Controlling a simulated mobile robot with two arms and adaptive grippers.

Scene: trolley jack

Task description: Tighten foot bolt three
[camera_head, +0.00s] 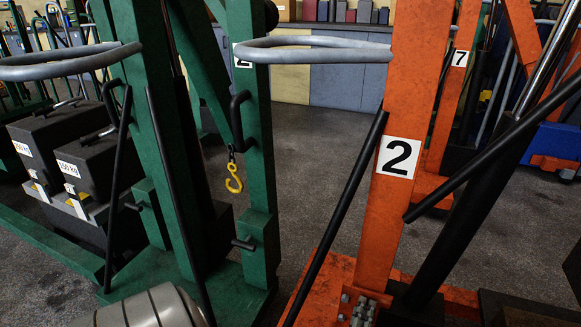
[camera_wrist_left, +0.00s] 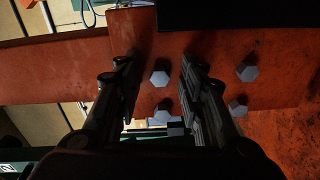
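In the left wrist view, several grey hex-headed bolts stand on the orange foot plate (camera_wrist_left: 285,85). One bolt (camera_wrist_left: 160,77) shows between the fingers of my left gripper (camera_wrist_left: 157,68), with a gap on both sides. Another bolt (camera_wrist_left: 162,112) is just below it in the picture. Two more, an upper bolt (camera_wrist_left: 247,72) and a lower bolt (camera_wrist_left: 238,107), are right of the fingers. I cannot tell which is number three. My left gripper is open and empty. In the head view, small bolts (camera_head: 363,309) show at the foot of the orange post (camera_head: 386,215) marked 2. My right gripper is not seen.
A green crane frame (camera_head: 262,150) with a yellow hook (camera_head: 233,178) stands left of the orange post. Dark weight blocks (camera_head: 95,165) are at far left. Black bars (camera_head: 340,215) slant beside the post. Grey floor (camera_head: 320,130) is open between the frames.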

